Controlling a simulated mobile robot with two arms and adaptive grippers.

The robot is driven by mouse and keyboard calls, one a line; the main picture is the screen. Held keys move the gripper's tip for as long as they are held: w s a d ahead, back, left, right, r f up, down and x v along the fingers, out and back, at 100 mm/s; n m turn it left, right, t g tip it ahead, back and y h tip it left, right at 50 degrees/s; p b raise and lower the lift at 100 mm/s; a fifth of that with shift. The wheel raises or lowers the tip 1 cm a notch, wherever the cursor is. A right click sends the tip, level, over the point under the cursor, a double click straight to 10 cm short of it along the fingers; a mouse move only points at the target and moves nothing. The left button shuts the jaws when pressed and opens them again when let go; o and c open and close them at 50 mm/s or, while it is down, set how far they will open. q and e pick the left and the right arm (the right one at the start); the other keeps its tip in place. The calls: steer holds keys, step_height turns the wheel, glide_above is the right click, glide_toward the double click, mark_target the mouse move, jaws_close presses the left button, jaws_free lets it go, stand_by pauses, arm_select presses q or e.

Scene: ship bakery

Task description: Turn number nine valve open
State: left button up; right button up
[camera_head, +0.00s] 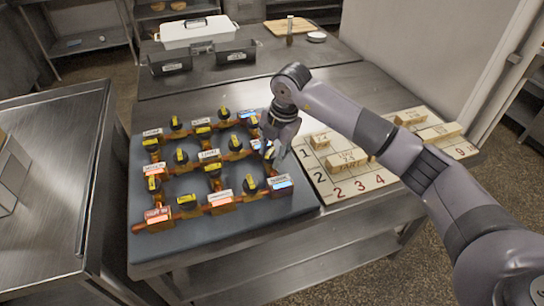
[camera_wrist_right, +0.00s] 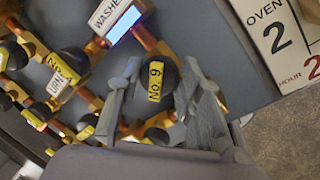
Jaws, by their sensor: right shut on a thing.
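The number nine valve (camera_wrist_right: 155,82) is a round black knob with a yellow "No. 9" strip, seen in the right wrist view. My right gripper (camera_wrist_right: 152,100) has its two grey fingers on either side of this knob and is shut on it. In the head view my right gripper (camera_head: 275,153) reaches down onto the right edge of the copper pipework, and it mostly hides the knob. The pipework lies on a blue-grey board (camera_head: 250,228). My left gripper is not in view.
Several other black knobs with yellow strips, such as one at the front (camera_head: 187,201), stand close by on the pipes. A numbered board with wooden blocks (camera_head: 346,160) lies to the right. Black bins (camera_head: 170,63) and a white dish (camera_head: 196,32) stand behind.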

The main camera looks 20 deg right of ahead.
steer(key=n+b, duration=0.2)
steer(key=n, duration=0.2)
steer(key=shift+w+n+g+y, duration=0.15)
steer(key=shift+n+g+y, duration=0.15)
steer(key=shift+g, duration=0.1)
steer(key=shift+w+n+g+b, duration=0.1)
steer(key=shift+n+g+b, duration=0.4)
steer(key=shift+n, duration=1.8)
steer(key=shift+r, duration=0.1)
steer(key=o, duration=1.2)
steer(key=shift+c, duration=0.2)
step_height(320, 180, up, 12)
steer(key=d, duration=0.2)
steer(key=shift+s+d+f, duration=0.2)
steer(key=shift+d, duration=0.1)
